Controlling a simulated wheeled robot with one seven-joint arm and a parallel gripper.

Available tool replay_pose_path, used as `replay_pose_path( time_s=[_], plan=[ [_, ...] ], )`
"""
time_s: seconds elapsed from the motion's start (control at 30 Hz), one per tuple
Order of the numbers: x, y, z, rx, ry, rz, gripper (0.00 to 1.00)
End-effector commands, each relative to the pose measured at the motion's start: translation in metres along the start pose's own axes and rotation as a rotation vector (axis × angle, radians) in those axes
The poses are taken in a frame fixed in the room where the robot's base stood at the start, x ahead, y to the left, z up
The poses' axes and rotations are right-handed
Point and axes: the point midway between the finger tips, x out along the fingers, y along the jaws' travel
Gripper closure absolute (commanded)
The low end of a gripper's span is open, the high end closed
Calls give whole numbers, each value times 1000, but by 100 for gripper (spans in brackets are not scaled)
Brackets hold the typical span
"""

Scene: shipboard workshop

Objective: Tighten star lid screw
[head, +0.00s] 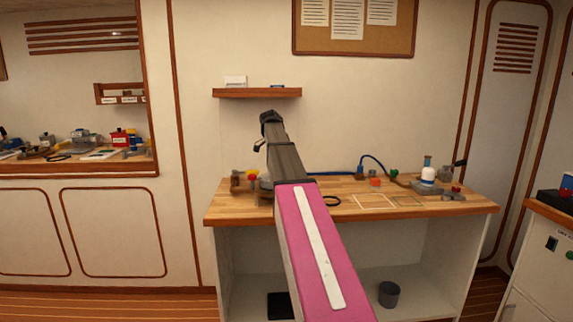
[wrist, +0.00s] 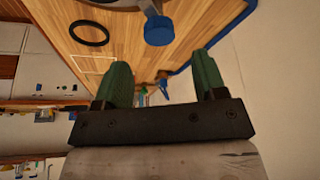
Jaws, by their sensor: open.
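In the wrist view, my gripper (wrist: 162,78) is open, with its two green fingers apart and nothing between them. A blue round knob (wrist: 159,30) on a grey part (wrist: 110,3) shows beyond the fingertips, apart from them. I cannot tell whether this knob is the star lid screw. In the head view, my pink and grey arm reaches over the workbench (head: 465,207) and hides part of its left side. I cannot make out the gripper's fingers there. A yellow-and-red piece (head: 252,174) shows left of the arm, partly hidden.
A black ring (head: 331,200) lies on the bench right of my arm; it also shows in the wrist view (wrist: 89,33). A blue hose (head: 335,173) runs along the back. A white bottle (head: 428,175) stands at the right. The outlined area (head: 372,208) is mostly clear. A shelf (head: 257,93) is above.

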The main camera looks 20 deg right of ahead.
Motion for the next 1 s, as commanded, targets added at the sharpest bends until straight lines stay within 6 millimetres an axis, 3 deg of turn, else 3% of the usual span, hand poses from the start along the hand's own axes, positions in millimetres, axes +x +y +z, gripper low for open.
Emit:
replay_pose_path(
  time_s=[0.13, 0.33, 1.0],
  plan=[
    [-28, 0, 0, 0, 1, -1, 35],
    [-48, 0, 0, 0, 0, 0, 35],
    [-53, 0, 0, 0, 0, 1, 35]
  ],
)
